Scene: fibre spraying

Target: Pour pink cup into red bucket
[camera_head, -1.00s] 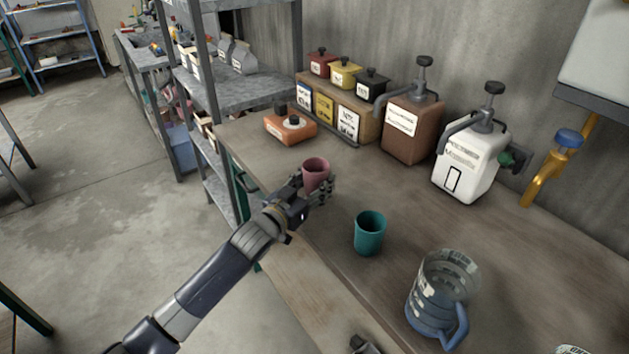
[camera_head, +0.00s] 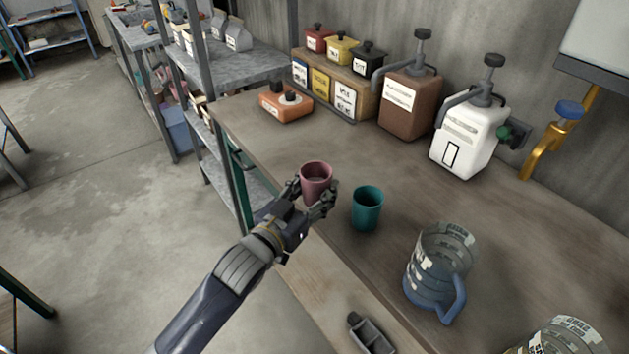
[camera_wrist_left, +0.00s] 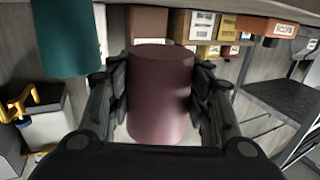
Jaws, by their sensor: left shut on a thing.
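The pink cup (camera_head: 316,182) is upright in my left gripper (camera_head: 318,201), near the front edge of the worktable. The fingers are shut around its sides. In the left wrist view the pink cup (camera_wrist_left: 160,95) fills the space between the two fingers. I cannot tell what is inside it or its exact height above the table. I cannot make out a red bucket. My right gripper is not clearly in view.
A teal cup (camera_head: 367,208) stands close to the right of the pink cup. A clear jug with a blue base (camera_head: 435,280) and another labelled clear vessel (camera_head: 565,338) are farther right. Pump containers (camera_head: 410,105) and lidded boxes stand behind. A dark grey object (camera_head: 372,335) is at the bottom.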

